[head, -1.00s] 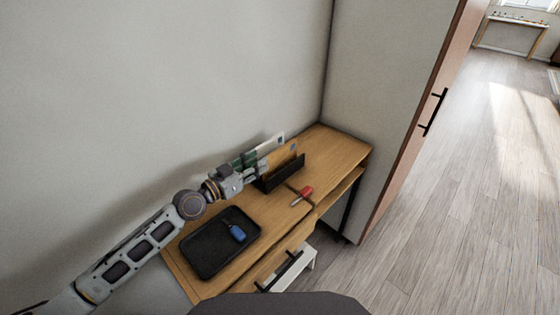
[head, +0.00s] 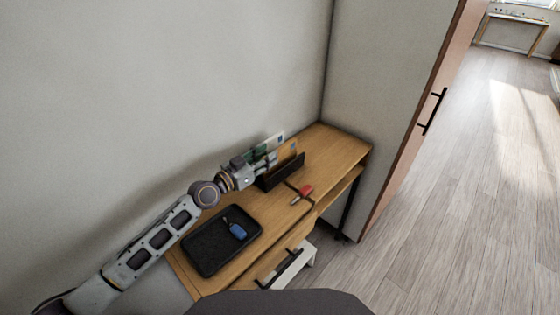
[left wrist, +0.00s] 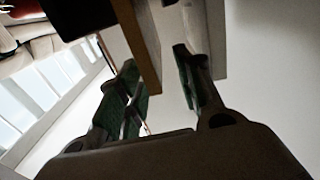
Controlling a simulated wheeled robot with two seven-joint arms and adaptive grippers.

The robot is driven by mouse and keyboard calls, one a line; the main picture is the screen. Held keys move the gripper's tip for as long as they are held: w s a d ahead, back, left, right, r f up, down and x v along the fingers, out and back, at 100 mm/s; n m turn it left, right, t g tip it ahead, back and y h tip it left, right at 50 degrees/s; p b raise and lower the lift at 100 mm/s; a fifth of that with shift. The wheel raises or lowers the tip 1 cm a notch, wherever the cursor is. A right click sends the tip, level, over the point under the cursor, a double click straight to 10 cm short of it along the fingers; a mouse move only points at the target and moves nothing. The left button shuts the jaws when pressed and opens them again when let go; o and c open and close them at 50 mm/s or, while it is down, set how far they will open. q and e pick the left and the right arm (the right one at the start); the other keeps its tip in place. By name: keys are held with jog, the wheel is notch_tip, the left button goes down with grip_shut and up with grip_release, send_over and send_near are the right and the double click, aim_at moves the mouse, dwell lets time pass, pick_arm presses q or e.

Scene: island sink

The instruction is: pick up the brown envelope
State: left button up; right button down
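The brown envelope (head: 290,151) stands upright in a dark letter holder (head: 283,174) on the wooden desk. A pale envelope (head: 274,142) stands behind it, on the wall side. My left gripper (head: 266,157) reaches in from the left to the near end of the envelopes. In the left wrist view its two green-padded fingers (left wrist: 160,88) are apart. The edge of the brown envelope (left wrist: 140,45) shows in the gap between them, and a pale envelope (left wrist: 206,35) shows near the right finger. I cannot tell whether either finger touches paper. My right gripper is not in view.
A black tray (head: 205,257) with a blue key fob (head: 238,231) lies on the desk's near part. A red object (head: 305,191) lies near the front edge. The wall (head: 180,80) is close behind the desk. The desk's far right end is clear.

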aim_at(280, 160)
pick_arm(q)
jog(key=shift+w, duration=0.1)
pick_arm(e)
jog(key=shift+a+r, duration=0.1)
pick_arm(q)
jog(key=shift+w+d, duration=0.1)
jog(key=shift+d, duration=0.1)
jog(key=shift+w+d+p, duration=0.3)
jog(key=shift+w+d, duration=0.05)
jog(key=shift+d, duration=0.1)
jog(key=shift+w+d, duration=0.45)
jog(key=shift+d, duration=0.15)
jog(key=shift+w+d, duration=0.6)
jog(key=shift+w+d+p, duration=0.1)
jog(key=shift+p, duration=0.2)
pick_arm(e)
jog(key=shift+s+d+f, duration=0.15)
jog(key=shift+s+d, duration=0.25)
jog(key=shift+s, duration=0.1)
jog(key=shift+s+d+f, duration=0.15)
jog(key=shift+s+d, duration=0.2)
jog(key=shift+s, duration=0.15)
pick_arm(q)
jog(key=shift+c, duration=0.2)
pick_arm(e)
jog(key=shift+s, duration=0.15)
